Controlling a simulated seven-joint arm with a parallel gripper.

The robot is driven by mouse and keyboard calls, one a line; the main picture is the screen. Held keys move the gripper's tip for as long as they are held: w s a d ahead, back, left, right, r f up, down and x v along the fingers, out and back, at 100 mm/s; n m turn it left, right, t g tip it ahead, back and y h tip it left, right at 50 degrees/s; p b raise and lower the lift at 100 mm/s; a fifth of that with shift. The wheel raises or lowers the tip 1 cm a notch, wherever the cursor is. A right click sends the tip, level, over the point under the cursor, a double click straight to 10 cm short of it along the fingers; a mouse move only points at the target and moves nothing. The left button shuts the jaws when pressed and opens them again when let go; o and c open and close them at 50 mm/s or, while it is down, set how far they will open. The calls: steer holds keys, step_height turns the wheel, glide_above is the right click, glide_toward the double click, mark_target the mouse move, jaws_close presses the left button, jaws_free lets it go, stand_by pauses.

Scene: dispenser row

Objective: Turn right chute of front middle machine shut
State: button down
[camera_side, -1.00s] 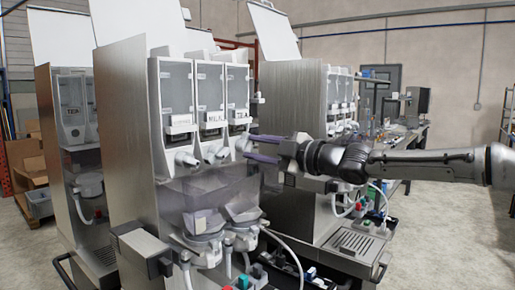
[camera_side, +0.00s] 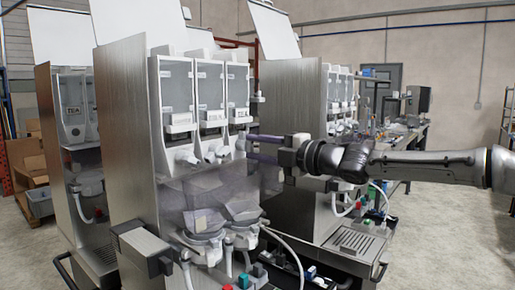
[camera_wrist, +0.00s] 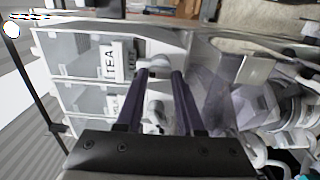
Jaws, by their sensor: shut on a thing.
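The front middle machine (camera_side: 128,130) has three clear canisters side by side, each with a white chute below. The right chute (camera_side: 241,144) sits under the right canister (camera_side: 238,88), which the wrist view shows with a TEA label (camera_wrist: 112,62). My gripper (camera_side: 248,147) reaches in from the right, its two purple fingers at the right chute. In the wrist view the fingers (camera_wrist: 159,72) lie on either side of the white chute (camera_wrist: 153,62) and are shut on it. The fingers partly hide the chute, and its exact turn is hard to tell.
The middle chute (camera_side: 216,155) and left chute (camera_side: 186,159) are close by on the left. Mixing bowls (camera_side: 205,222) and a smoky clear cover (camera_side: 185,200) lie below. Another machine (camera_side: 293,130) stands behind to the right, and one (camera_side: 70,150) to the left.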

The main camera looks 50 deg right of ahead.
steer(key=c, duration=0.5)
jaws_free()
steer(key=shift+f+m, duration=0.1)
steer(key=shift+m, duration=0.2)
